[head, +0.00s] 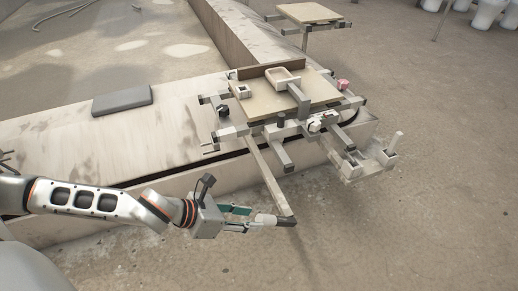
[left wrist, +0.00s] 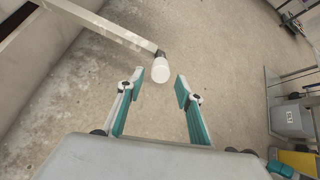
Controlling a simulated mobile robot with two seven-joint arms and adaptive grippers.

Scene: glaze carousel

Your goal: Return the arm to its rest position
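My left gripper (head: 250,220) reaches in from the left in the head view, in front of the carousel's long bar. In the left wrist view my left gripper (left wrist: 168,84) shows its two teal-edged fingers spread apart with nothing between the pads. A white rounded knob (left wrist: 161,69) at the end of the long bar (left wrist: 100,24) lies just beyond the fingertips. In the head view the knob (head: 265,220) shows beside the fingertips; whether they touch it I cannot tell. My right gripper is not in view.
The carousel (head: 330,98) carries a tan board, a small tray and several arms. A grey slab (head: 122,100) lies on the pale ledge (head: 60,130). White buckets (head: 488,14) stand at the far right. The floor (head: 420,235) at lower right is clear.

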